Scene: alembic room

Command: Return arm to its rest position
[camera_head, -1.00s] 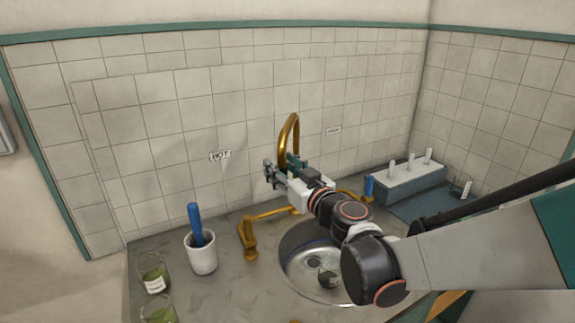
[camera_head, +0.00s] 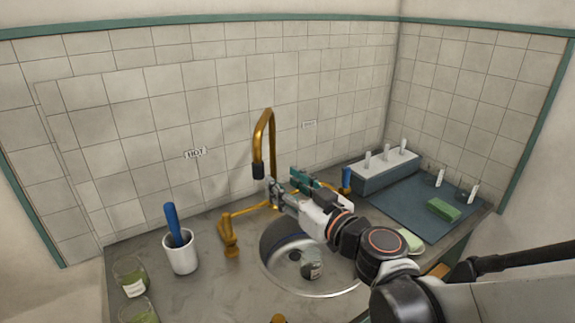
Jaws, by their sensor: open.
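My gripper (camera_head: 283,183) is open and empty. It hangs above the back of the round metal sink (camera_head: 310,292), just right of the brass faucet (camera_head: 264,135). The faucet's dark spout tip shows to the left of my fingers. My arm (camera_head: 370,250) reaches in from the lower right and covers the right part of the sink.
A white cup (camera_head: 180,255) with a blue-handled tool stands at left, near jars of green stuff (camera_head: 131,277). A brass tap handle (camera_head: 229,239) stands left of the sink. At right are a rack (camera_head: 385,172), a blue mat (camera_head: 405,207) and a green sponge (camera_head: 443,209).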

